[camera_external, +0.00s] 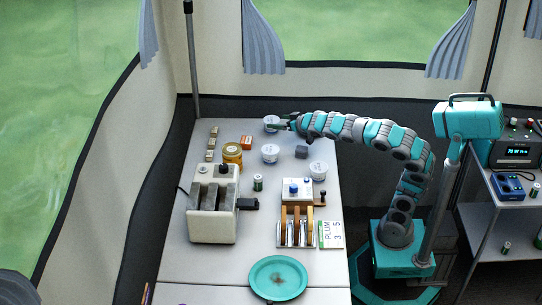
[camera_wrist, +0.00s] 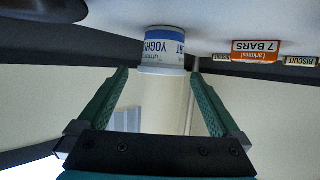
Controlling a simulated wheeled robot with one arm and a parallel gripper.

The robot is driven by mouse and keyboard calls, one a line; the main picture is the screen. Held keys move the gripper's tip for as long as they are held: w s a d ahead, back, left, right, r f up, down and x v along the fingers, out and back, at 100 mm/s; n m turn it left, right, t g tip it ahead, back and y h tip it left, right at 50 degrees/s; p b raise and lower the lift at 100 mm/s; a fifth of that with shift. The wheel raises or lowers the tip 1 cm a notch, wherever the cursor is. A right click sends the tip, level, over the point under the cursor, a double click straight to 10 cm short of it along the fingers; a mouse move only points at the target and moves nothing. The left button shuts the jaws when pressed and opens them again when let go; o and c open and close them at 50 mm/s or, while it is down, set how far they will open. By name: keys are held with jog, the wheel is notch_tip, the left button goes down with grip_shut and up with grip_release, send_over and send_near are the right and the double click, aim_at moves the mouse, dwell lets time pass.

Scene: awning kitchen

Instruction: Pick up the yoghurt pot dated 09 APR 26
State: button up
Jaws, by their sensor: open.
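Three white yoghurt pots stand on the table: the far pot (camera_external: 271,121), the middle pot (camera_external: 270,153) and the near right pot (camera_external: 318,168). My gripper (camera_external: 281,125) is at the far pot. No date is readable on any pot.
An orange bar box (camera_external: 246,142) and small biscuit packs (camera_external: 211,143) are at the far left. A toaster (camera_external: 212,215), a rack (camera_external: 296,232) and a teal plate (camera_external: 278,278) are nearer.

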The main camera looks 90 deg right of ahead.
aim_at(276, 120)
jog(key=shift+x, duration=2.6)
jog(key=shift+w+a, duration=0.1)
jog(key=shift+c, duration=0.2)
